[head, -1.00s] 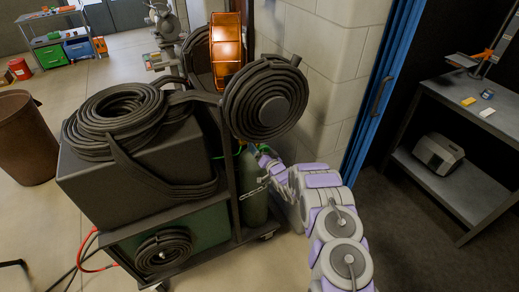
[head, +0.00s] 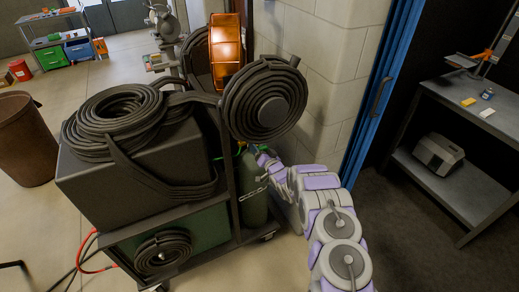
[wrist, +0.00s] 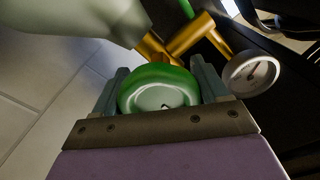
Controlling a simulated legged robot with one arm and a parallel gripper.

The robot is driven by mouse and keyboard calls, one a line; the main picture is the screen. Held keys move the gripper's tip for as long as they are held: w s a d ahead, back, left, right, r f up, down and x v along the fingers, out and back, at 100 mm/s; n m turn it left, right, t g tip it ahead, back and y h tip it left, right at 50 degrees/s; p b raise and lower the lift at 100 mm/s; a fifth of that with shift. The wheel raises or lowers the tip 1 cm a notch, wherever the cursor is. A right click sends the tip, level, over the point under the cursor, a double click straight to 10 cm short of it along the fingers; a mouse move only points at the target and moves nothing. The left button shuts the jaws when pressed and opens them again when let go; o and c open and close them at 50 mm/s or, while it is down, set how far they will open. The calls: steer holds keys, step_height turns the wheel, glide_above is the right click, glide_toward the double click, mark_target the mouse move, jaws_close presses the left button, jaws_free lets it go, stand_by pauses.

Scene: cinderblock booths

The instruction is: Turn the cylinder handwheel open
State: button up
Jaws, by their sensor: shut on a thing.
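The green handwheel (wrist: 158,88) sits between the two fingers of my gripper (wrist: 158,92) in the wrist view. My gripper is shut on it, one finger on each side. A brass valve fitting (wrist: 185,42) lies just behind the wheel and joins a pale green cylinder (wrist: 75,15). In the head view the dark green cylinder (head: 253,203) stands on the cart, with a chain across it. My gripper's fingertips and the wheel are mostly hidden there behind the hose reel and my arm.
A round gauge (wrist: 250,72) is close to the right of my gripper. The cart carries coiled hoses (head: 112,122) and a hose reel (head: 265,100). A block wall (head: 315,75) and a blue door frame (head: 378,95) stand to the right. A shelf (head: 455,110) is at far right.

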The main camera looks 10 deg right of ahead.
steer(key=shift+c, duration=0.6)
